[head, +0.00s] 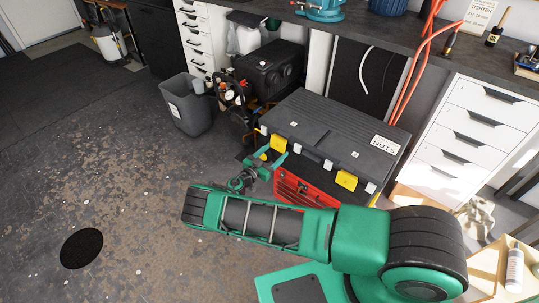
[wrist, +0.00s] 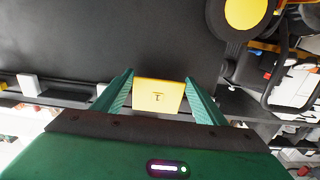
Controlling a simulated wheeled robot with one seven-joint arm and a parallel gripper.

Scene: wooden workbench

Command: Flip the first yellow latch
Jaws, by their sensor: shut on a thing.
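The dark grey toolbox (head: 325,118) has a closed ribbed lid with a "NUTS" label and two yellow latches on its front edge. The left yellow latch (head: 278,143) is at my green gripper (head: 270,157). In the wrist view this yellow latch (wrist: 158,95) sits between the two green fingers of my gripper (wrist: 160,82), which is shut on its sides. The right yellow latch (head: 346,181) hangs on the front edge, apart from my gripper. My fingers and wrist partly hide the toolbox front, and I cannot tell the held latch's exact angle.
A red drawer chest (head: 302,190) stands under the toolbox. A black compressor (head: 270,68) and a grey bin (head: 186,104) are to the left and behind. A white drawer unit (head: 470,130) is at the right. The floor at left is open.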

